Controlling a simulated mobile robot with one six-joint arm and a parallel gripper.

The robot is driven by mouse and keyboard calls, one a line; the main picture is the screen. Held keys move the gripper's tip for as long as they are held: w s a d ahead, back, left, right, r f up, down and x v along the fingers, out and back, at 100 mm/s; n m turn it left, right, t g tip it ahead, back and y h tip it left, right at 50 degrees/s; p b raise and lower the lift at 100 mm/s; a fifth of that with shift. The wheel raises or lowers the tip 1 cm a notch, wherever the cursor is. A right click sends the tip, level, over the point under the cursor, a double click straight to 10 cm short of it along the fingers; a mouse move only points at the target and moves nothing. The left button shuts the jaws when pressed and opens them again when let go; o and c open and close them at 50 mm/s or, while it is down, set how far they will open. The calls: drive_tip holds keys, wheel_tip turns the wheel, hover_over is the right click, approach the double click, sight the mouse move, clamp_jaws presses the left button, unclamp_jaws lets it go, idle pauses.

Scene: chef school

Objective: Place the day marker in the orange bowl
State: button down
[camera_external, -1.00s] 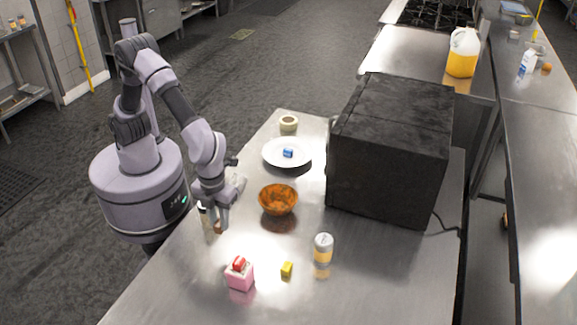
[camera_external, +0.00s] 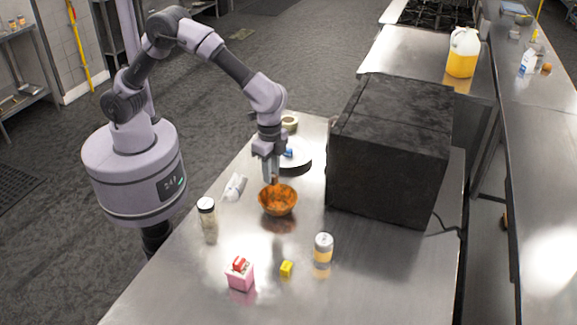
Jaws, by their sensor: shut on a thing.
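The orange bowl (camera_external: 278,201) stands on the steel table, left of the black box. My gripper (camera_external: 272,178) is directly above the bowl's back rim, pointing down. It is shut on a small brown thing (camera_external: 274,182), mostly hidden between the fingertips. This may be the day marker, but it is too small to tell. The held thing is over the bowl's opening or just at its rim; I cannot tell how high.
A large black box (camera_external: 388,150) stands right of the bowl. A white plate (camera_external: 301,159) with a blue block is behind, beside a tape roll (camera_external: 290,122). A shaker (camera_external: 207,218), crumpled white item (camera_external: 234,187), can (camera_external: 323,247), yellow block (camera_external: 286,269) and pink box (camera_external: 240,276) stand around.

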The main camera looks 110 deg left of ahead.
drive_tip(key=a+n, duration=0.2)
drive_tip(key=a, duration=0.1)
drive_tip(key=b, duration=0.9)
approach(278, 191)
drive_tip(key=shift+n, duration=0.3)
drive_tip(key=d+f, duration=0.1)
drive_tip(key=f, duration=0.1)
drive_tip(key=w+d+f, duration=0.1)
drive_tip(key=d+f, duration=0.1)
drive_tip(key=w+d+f, duration=0.1)
drive_tip(key=shift+d+f, duration=0.25)
drive_tip(key=shift+f, duration=0.15)
drive_tip(key=shift+r, duration=0.1)
drive_tip(key=c, duration=1.1)
unclamp_jaws()
drive_tip(key=shift+c, duration=0.2)
wheel_tip(278, 191, up, 7)
drive_tip(key=p, duration=0.6)
